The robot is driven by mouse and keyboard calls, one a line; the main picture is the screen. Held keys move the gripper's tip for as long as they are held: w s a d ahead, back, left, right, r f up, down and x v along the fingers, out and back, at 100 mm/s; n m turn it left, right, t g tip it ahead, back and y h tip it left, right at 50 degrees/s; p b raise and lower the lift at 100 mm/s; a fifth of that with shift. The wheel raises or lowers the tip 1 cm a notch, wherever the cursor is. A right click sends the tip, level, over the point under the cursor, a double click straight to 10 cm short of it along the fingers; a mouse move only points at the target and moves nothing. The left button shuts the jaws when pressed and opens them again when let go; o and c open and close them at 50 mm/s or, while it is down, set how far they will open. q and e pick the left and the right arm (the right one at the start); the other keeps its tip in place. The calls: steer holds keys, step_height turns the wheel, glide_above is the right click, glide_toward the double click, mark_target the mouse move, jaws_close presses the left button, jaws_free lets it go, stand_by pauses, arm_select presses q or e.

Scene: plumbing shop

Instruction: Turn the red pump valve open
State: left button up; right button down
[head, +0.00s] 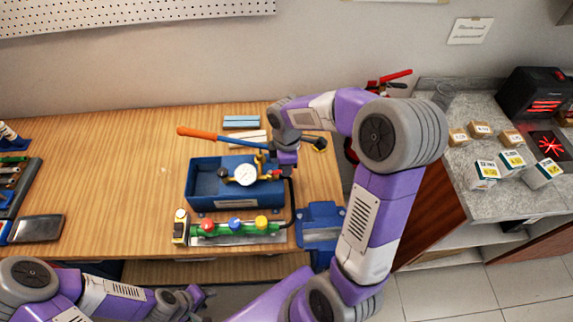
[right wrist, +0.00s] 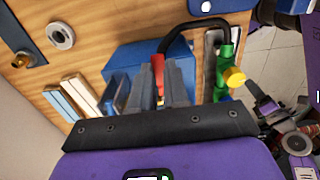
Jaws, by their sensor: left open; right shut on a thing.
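The blue test pump (head: 203,185) stands on the wooden bench, with a white dial gauge (head: 244,174) and a lever with an orange grip (head: 195,132). My right gripper (head: 279,170) is at the pump's right end, shut on the red pump valve (head: 276,173). In the right wrist view the valve's red handle (right wrist: 157,68) shows between the fingertips of my right gripper (right wrist: 165,88); its lower part is hidden by the fingers. How far the valve is turned cannot be told. My left gripper (head: 203,296) is open and empty, low in front of the bench, away from the pump.
A green manifold (head: 236,229) with red, blue and yellow knobs lies in front of the pump, joined by a black hose. A blue vise (head: 320,222) sits at the bench's right front. Pale and blue blocks lie behind the pump.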

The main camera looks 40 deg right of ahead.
stand_by(0.3)
steer(key=c, duration=1.1)
jaws_free()
steer(key=shift+r+p, duration=0.5)
steer(key=shift+r, duration=3.3)
